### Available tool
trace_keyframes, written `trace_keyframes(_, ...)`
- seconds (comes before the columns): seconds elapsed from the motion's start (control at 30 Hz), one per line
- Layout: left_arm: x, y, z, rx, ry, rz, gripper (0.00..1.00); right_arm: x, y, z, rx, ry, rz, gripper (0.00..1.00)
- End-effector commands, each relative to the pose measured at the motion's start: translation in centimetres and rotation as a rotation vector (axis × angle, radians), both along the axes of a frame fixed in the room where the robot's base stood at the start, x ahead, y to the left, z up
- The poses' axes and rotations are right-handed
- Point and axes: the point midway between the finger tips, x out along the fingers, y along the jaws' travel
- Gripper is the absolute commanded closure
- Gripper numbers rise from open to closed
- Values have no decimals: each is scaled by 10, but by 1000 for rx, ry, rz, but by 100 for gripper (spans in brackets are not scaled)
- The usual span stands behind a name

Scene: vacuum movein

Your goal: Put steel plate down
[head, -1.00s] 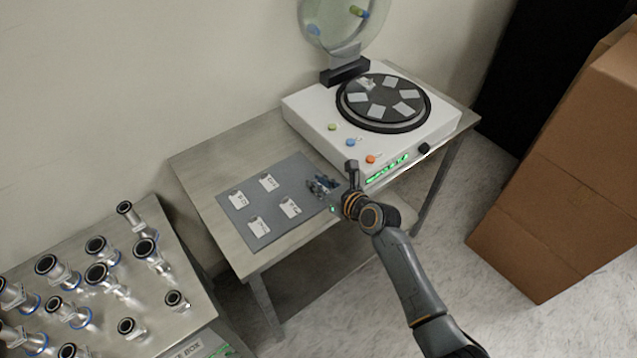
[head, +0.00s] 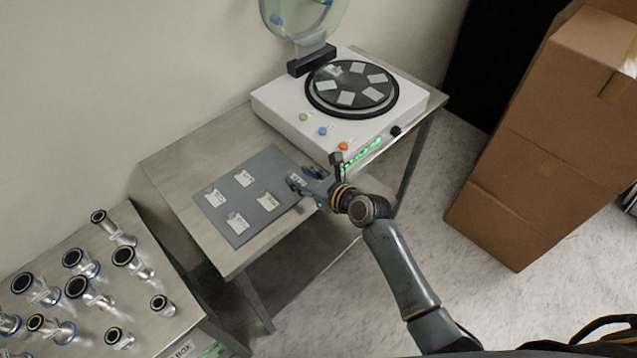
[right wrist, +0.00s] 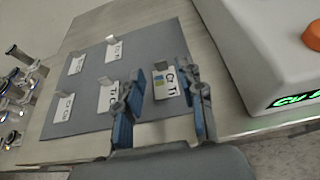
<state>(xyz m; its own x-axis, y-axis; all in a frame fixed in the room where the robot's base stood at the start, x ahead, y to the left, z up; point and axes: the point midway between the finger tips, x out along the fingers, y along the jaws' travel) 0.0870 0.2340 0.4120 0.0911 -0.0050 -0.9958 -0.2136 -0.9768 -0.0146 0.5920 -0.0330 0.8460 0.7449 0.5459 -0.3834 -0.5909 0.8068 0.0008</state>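Several small light plates with labels lie on a grey mat (head: 247,222) on the metal table. One labelled plate (right wrist: 172,92) is just beyond my right gripper in the right wrist view, at the mat's edge nearest the machine; it also shows in the head view (head: 296,180). My right gripper (right wrist: 163,106) is open, its two blue-padded fingers well apart on either side of the plate's near end. It looks free of the plate. In the head view this gripper (head: 308,186) is low at the mat's right corner. My left gripper is not in view.
A white machine (head: 275,102) with a round black turntable (head: 350,86), buttons and a raised clear lid (head: 303,18) stands on the table. A metal surface (head: 185,322) with several pipe fittings is at lower left. A large cardboard box (head: 540,150) stands right.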

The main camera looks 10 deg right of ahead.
Motion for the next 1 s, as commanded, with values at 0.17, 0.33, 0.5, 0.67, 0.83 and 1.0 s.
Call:
trace_keyframes(0.17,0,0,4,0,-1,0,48,-31,-23,16,-1,0,-2,62)
trace_keyframes(0.33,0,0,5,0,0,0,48,-52,-38,26,-1,1,-1,62)
trace_keyframes(0.5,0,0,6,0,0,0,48,-62,-45,31,0,0,-1,62)
trace_keyframes(0.67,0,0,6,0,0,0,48,-63,-46,32,-1,-1,-1,62)
trace_keyframes(0.83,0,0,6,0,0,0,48,-64,-48,22,-32,-1,6,62)
trace_keyframes(1.0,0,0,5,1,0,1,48,-78,-63,-56,-311,-23,86,62)
